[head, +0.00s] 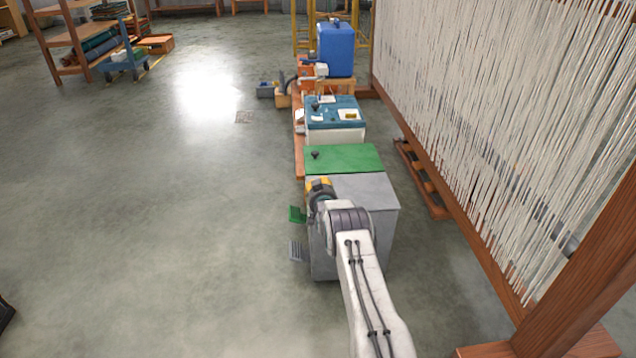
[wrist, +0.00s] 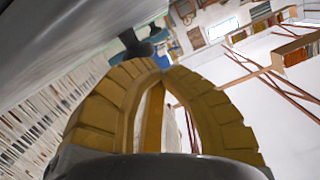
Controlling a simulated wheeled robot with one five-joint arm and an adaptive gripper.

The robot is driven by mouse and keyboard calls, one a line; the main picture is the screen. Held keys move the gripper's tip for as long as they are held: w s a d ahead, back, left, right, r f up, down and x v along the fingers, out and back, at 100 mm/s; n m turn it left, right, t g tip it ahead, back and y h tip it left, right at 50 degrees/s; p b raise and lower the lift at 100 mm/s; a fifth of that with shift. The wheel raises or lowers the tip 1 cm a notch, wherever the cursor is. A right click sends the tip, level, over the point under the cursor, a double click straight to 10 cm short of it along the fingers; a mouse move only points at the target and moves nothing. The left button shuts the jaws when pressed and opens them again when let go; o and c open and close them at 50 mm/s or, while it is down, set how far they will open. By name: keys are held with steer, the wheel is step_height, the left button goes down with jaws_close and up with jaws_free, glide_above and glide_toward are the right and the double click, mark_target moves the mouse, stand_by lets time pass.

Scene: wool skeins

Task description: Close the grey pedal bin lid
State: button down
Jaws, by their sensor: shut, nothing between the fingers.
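The grey pedal bin (head: 385,245) stands nearest me, in front of the green-lidded bin. Its grey lid (head: 370,188) looks level over the body, with no clear gap visible; my arm hides part of its near left side. Its grey pedal (head: 296,251) sticks out at the left foot. My gripper (head: 319,186) is at the lid's left edge. In the wrist view my yellow gripper fingers (wrist: 160,70) meet at the tips, empty. A smooth grey surface (wrist: 70,35), likely the lid, runs close beside them, with a black knob (wrist: 138,45) just beyond the tips. Contact cannot be told.
Behind stand a green-lidded bin (head: 350,158) with a green pedal (head: 297,214) and a teal-lidded bin (head: 335,112) carrying small items. A loom with hanging white yarn (head: 500,120) borders the right. The floor to the left is open.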

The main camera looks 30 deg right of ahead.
steer(key=shift+s+a+f, duration=0.15)
steer(key=shift+a+f, duration=0.05)
steer(key=shift+f, duration=0.35)
steer(key=r, duration=0.3)
steer(key=r+p, duration=0.1)
steer(key=r, duration=0.1)
steer(key=shift+s+a+r, duration=0.1)
steer(key=shift+s+a, duration=0.05)
steer(key=shift+s, duration=0.2)
steer(key=p+v, duration=0.7)
steer(key=v, duration=0.2)
steer(key=shift+a, duration=0.15)
